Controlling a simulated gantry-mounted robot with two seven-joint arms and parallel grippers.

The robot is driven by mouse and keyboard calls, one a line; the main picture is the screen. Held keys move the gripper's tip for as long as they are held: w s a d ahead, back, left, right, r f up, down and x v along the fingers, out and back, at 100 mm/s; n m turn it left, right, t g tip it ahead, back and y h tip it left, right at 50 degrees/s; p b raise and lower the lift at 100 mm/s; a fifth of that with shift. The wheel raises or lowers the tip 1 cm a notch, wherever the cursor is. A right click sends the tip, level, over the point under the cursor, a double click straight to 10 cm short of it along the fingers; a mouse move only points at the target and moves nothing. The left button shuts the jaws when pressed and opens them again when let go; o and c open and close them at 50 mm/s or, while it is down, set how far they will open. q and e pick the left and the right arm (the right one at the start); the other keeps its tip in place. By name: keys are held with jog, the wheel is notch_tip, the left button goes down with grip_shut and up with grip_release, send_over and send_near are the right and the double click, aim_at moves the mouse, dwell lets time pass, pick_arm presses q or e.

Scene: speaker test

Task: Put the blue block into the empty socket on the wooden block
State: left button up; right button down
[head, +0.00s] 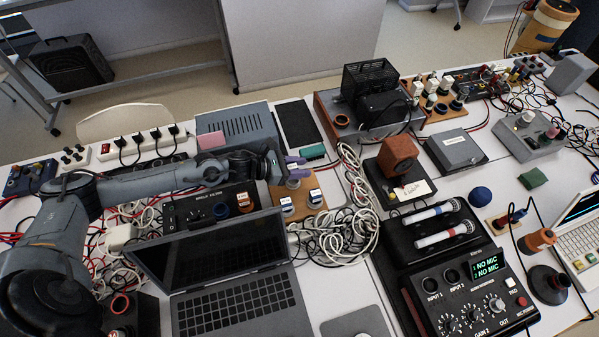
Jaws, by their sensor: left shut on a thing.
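My left gripper (295,172) reaches in from the left, its purple fingers pointing right, just above the back of a small wooden block (319,207). It is shut on the blue block, which hardly shows between the fingers. The wooden block lies behind the laptop and carries parts with white labels. The empty socket cannot be made out, as the gripper covers part of this area. My right gripper is not in view.
An open laptop (240,300) stands in front of the gripper. White cables (345,225) coil right of the wooden block. A teal block (312,152) lies just behind the fingers. A mixer (470,300) with two microphones stands at right.

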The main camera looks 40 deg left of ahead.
pick_arm(q)
jog(key=shift+f, duration=1.4)
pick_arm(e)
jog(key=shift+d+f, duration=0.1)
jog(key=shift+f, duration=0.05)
pick_arm(q)
jog(key=shift+f+b, duration=0.3)
jog(key=shift+b, duration=0.15)
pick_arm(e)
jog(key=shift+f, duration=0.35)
pick_arm(q)
jog(key=o, duration=1)
jog(key=shift+o, duration=0.2)
jog(key=shift+r, duration=0.1)
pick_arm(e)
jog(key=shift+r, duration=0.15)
